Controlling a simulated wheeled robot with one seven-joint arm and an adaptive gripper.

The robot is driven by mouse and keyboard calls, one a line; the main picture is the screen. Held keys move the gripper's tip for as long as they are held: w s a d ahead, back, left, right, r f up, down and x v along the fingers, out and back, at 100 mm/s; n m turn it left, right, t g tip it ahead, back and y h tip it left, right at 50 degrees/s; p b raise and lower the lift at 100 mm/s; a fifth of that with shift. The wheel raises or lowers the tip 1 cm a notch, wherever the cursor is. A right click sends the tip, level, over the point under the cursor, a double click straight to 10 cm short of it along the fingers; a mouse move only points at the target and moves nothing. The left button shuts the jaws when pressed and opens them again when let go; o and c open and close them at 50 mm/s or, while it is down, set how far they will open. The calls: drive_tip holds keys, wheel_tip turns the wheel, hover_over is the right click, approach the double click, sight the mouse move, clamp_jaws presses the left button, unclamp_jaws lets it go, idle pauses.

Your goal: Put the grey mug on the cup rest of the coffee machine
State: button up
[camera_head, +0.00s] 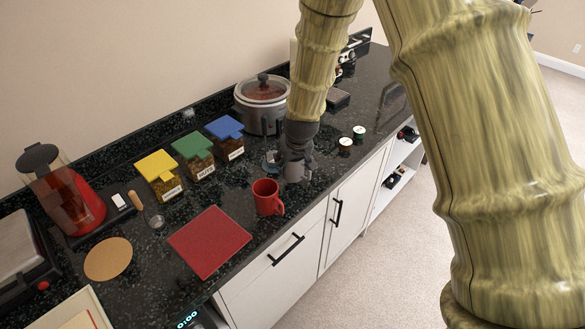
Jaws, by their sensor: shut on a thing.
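My gripper (293,168) is low over the dark counter, just beyond the red mug. It is shut on a grey thing (296,174), which seems to be the grey mug. The gripper covers much of it, and I cannot tell whether it touches the counter. A light and black appliance (352,46) stands at the far end of the counter, partly hidden behind my arm. It may be the coffee machine; its cup rest cannot be made out.
A red mug (267,198) stands close to my gripper, near a red square mat (209,242). A slow cooker (262,103) and several lidded jars (194,155) line the back. Two small cans (345,146) stand right of the gripper.

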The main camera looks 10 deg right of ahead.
sight(293, 170)
drive_tip(key=shift+f+p, duration=0.8)
drive_tip(key=shift+f, duration=0.8)
drive_tip(key=shift+f, duration=0.15)
drive_tip(key=o, duration=1.3)
